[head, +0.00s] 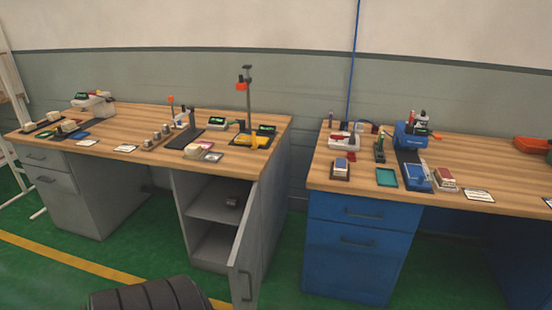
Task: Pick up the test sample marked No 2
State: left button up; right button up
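No marking reading No 2 is legible, so I cannot tell which piece is that test sample. Several small grey pieces (166,130) stand in a row on a brown strip in the middle of the left, grey-based workbench (130,120). Pale blocks (68,126) sit on dark trays at its left end. A pale block (193,151) is near its front edge. On the right, blue-based workbench (465,155), a blue-topped block (341,164) sits on a dark tray and a red-and-white block (444,177) lies farther right. Neither of my grippers is in view.
An upright stand (248,100) rises near the left bench's right end. A blue device (410,136) stands on the right bench. The left bench's cabinet door (244,255) hangs open into the floor area.

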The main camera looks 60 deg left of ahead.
aim_at(68, 125)
jog(key=i+u, duration=0.2)
jog(key=u, duration=0.2)
jog(key=i+l+u, duration=0.15)
jog(key=u, duration=0.25)
jog(key=i+l+u, duration=0.15)
jog(key=u, duration=1.45)
jog(key=i+j+u, duration=0.25)
jog(key=j+u, duration=0.15)
jog(key=j, duration=0.15)
jog(key=i+j+u, duration=0.7)
jog(key=u, duration=0.15)
jog(key=i+j+z, duration=0.1)
jog(key=i, duration=0.35)
jog(key=i+j+z, duration=0.15)
jog(key=i+j, duration=0.15)
jog(key=i, duration=0.15)
